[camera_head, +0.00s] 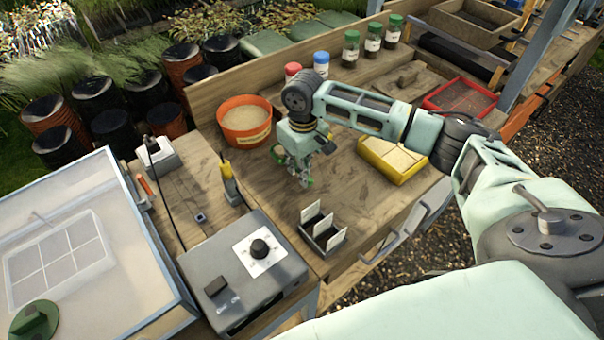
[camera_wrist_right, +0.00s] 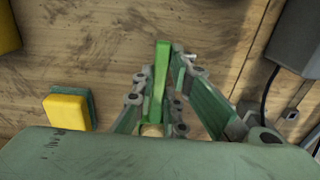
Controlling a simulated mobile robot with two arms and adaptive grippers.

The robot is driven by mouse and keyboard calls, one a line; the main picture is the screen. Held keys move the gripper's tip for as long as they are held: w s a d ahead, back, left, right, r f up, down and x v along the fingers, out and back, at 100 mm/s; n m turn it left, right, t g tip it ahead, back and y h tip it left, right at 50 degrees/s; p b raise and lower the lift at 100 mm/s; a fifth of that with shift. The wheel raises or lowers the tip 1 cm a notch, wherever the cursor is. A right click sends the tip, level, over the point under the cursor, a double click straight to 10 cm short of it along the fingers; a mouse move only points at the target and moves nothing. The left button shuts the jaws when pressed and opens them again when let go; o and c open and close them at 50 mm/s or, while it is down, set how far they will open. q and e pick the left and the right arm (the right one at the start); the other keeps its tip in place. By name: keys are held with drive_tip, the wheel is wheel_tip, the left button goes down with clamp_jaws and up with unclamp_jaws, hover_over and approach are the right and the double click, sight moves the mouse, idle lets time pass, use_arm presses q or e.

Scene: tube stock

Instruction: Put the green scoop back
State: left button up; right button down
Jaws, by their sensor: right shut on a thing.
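My right gripper (camera_head: 304,180) hangs over the wooden bench, pointing down. It is shut on the green scoop (camera_wrist_right: 159,80), whose long green part shows between the fingers (camera_wrist_right: 160,108) in the right wrist view. An orange tub of pale grainy material (camera_head: 246,138) stands left of and behind the gripper. My left gripper is not in view.
A yellow tray (camera_head: 394,178) stands right of the gripper, and a small rack with white cards (camera_head: 322,246) in front. A grey control box (camera_head: 222,290) is front left. Red- and blue-lidded jars (camera_head: 321,72) stand behind. A yellow-green sponge (camera_wrist_right: 68,110) lies nearby.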

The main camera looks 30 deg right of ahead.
wheel_tip(320, 180, down, 3)
drive_tip(key=shift+r, duration=0.1)
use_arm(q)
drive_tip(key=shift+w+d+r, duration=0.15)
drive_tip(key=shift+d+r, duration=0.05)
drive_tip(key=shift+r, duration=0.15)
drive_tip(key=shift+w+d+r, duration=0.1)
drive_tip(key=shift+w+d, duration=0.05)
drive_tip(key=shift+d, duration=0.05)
use_arm(e)
drive_tip(key=shift+s+f, duration=0.1)
drive_tip(key=shift+f, duration=0.1)
drive_tip(key=c, duration=1.8)
unclamp_jaws()
drive_tip(key=shift+o, duration=0.2)
wheel_tip(320, 180, up, 12)
drive_tip(key=shift+d+r+b, duration=0.1)
drive_tip(key=shift+r+b, duration=0.05)
drive_tip(key=shift+b, duration=0.7)
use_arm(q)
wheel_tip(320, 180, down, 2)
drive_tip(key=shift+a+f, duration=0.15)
use_arm(e)
drive_tip(key=shift+r, duration=0.1)
